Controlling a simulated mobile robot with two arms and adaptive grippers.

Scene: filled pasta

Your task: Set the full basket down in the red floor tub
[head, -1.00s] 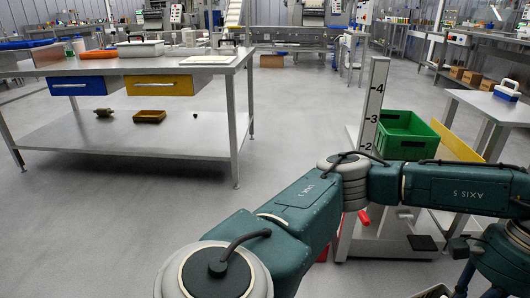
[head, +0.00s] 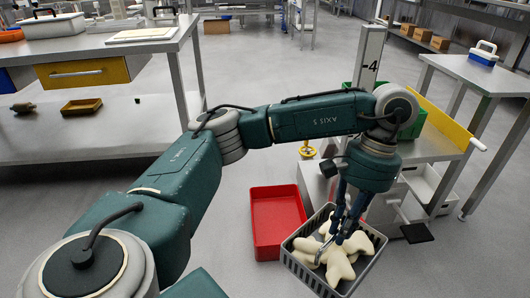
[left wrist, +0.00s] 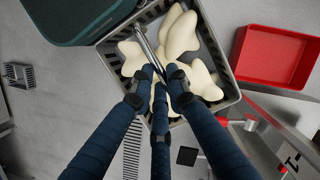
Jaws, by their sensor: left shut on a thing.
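The grey slotted basket (head: 308,268) is full of pale, lumpy pasta pieces (head: 335,258). My left gripper (head: 338,232) is over its middle, shut on its metal handle (left wrist: 148,48), which shows in the left wrist view between the dark fingers (left wrist: 160,78). The fingers hide part of the pasta. The red tub (head: 262,250) stands empty on the floor, just left of the basket in the head view; it also shows at the upper right of the left wrist view (left wrist: 243,52). The basket is beside the tub, not over its middle. My right gripper is not in view.
A scale-like stand with a numbered post (head: 368,62) and a green crate (head: 412,128) is behind my arm. A steel table (head: 150,50) stands at left and another table (head: 470,75) at right. Grey floor is clear left of the tub.

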